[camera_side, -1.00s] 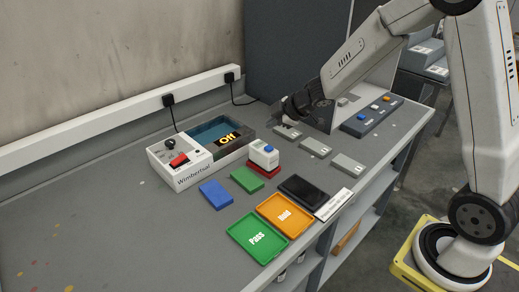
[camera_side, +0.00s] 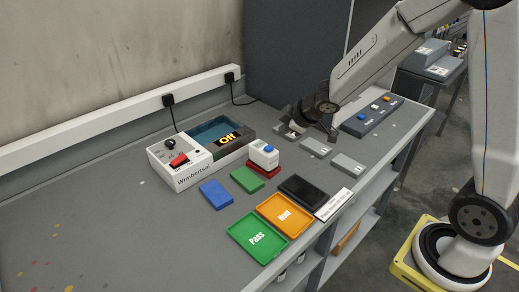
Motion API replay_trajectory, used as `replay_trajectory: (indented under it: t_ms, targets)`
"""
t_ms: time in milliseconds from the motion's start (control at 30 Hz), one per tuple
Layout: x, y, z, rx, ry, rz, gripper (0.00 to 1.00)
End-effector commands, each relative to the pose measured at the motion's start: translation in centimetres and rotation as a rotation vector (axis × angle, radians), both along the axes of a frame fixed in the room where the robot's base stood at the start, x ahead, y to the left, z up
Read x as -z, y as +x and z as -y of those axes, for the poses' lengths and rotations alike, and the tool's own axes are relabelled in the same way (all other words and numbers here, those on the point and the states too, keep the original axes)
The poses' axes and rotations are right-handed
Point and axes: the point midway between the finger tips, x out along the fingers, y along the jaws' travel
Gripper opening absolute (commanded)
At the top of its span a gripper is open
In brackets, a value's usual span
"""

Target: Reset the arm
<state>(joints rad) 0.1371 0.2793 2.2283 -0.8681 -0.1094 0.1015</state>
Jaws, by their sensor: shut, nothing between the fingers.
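My gripper (camera_side: 330,133) is dark and hangs at the end of my pale arm, over the far right part of the bench. It is shut and holds nothing. It is above or just beside the small grey numbered plates (camera_side: 315,147) and partly hides the farthest one. From this angle I cannot tell whether it touches anything.
The Wimbertsal machine (camera_side: 183,163), its display reading Off, stands by the wall. Blue (camera_side: 216,194) and green blocks, a black pad (camera_side: 303,191), orange Hold tray (camera_side: 285,215), green Pass tray (camera_side: 257,238) and button box (camera_side: 371,117) are nearby.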

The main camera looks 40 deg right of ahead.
Motion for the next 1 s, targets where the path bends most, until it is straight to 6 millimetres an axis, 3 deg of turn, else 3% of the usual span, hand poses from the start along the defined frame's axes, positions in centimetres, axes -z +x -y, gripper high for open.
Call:
replay_trajectory:
  t_ms: [267,600,800,1000]
  targets:
    - [1.0,-6.4,-1.0,0.266,0.1,-0.156,0.0]
    - [2.5,-14.6,-3.7,0.52,0.252,-0.381,0.0]
    - [2.9,-16.9,-4.6,0.583,0.301,-0.45,0.0]
    - [2.9,-17.2,-4.8,0.591,0.307,-0.46,0.0]
